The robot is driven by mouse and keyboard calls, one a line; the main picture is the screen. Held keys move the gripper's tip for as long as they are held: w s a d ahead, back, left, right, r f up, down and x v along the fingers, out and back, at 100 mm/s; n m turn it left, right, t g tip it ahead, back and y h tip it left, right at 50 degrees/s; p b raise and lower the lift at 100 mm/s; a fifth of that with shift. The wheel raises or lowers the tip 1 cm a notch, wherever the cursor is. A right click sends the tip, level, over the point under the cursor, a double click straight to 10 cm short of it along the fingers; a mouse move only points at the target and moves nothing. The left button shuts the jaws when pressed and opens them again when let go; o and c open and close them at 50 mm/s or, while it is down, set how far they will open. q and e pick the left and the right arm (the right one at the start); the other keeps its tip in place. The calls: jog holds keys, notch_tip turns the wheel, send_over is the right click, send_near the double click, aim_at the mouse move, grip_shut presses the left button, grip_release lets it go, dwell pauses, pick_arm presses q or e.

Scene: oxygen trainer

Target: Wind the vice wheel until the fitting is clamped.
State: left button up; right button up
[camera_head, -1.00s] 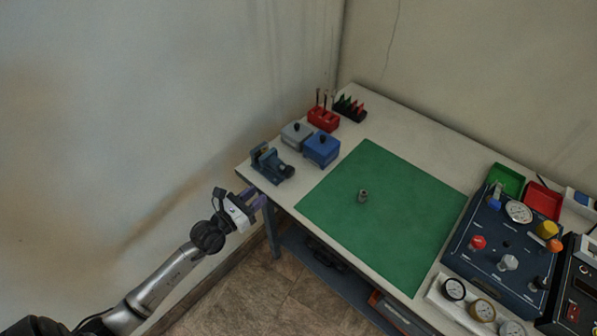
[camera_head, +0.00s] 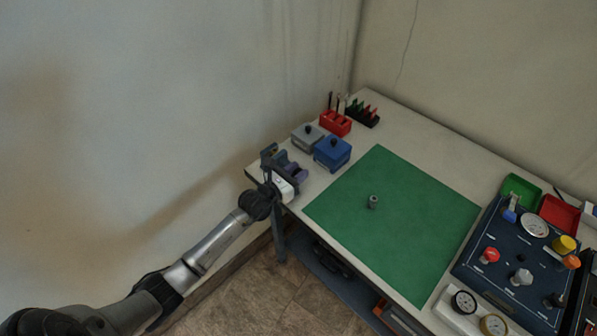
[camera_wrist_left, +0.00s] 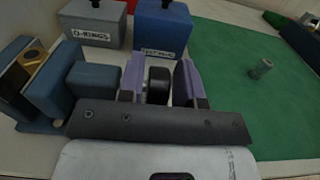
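The blue vice (camera_head: 268,157) stands at the table's left corner; its jaws and body show at the left of the left wrist view (camera_wrist_left: 92,78). A brass-coloured piece (camera_wrist_left: 35,62), apparently the fitting, sits between the jaws; whether they touch it I cannot tell. The black vice wheel (camera_wrist_left: 158,86) is between the two purple fingers of my left gripper (camera_wrist_left: 162,82). The fingers stand on either side of the wheel, with a narrow gap visible, so the gripper looks open around it. In the head view my left gripper (camera_head: 291,174) is at the vice's near right side. My right gripper is out of view.
A grey O-rings box (camera_head: 307,138) and a blue box (camera_head: 332,152) stand just behind the vice. A green mat (camera_head: 400,240) with a small grey metal piece (camera_head: 373,202) lies to the right. The gauge panel (camera_head: 510,262) is far right.

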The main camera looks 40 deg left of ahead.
pick_arm(q)
jog(key=shift+w, duration=0.2)
grip_shut()
jog(key=r+g+p, duration=0.1)
jog(key=g+p, duration=0.1)
jog(key=p, duration=0.6)
jog(key=shift+w+r, duration=0.15)
jog(key=g+p, duration=0.1)
jog(key=p, duration=0.3)
jog(key=g+p, duration=0.1)
jog(key=p, duration=0.3)
jog(key=g+p, duration=0.1)
jog(key=p, duration=0.3)
jog(key=shift+w+f+g+y, duration=0.3)
jog(key=shift+f+g, duration=0.05)
jog(key=shift+g, duration=0.05)
jog(key=shift+d+f+g+p, duration=0.1)
jog(key=shift+f+g+p, duration=0.25)
jog(key=shift+p, duration=0.7)
